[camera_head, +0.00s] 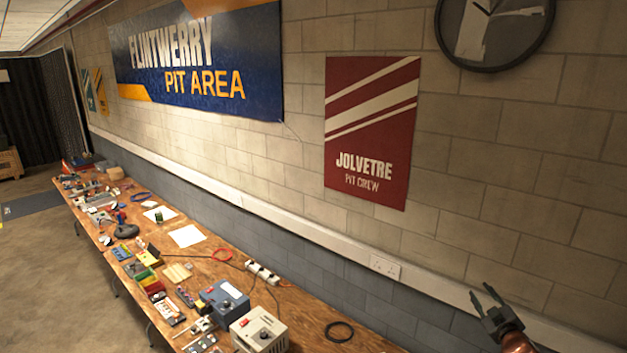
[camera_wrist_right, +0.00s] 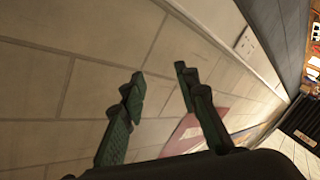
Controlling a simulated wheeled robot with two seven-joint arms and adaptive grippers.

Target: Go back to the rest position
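My right gripper (camera_head: 486,298) shows at the lower right of the head view, raised in front of the block wall above the workbench's near end. Its two dark fingers are spread apart with nothing between them. In the right wrist view the open fingers (camera_wrist_right: 160,80) stand apart against the pale wall, also empty. My left gripper is in neither view.
A long wooden workbench (camera_head: 310,310) runs along the wall, crowded with tools. A blue power unit (camera_head: 224,303), a beige power unit (camera_head: 260,332), a power strip (camera_head: 263,272) and a black cable loop (camera_head: 339,332) lie on its near part. Floor (camera_head: 60,280) left of the bench is clear.

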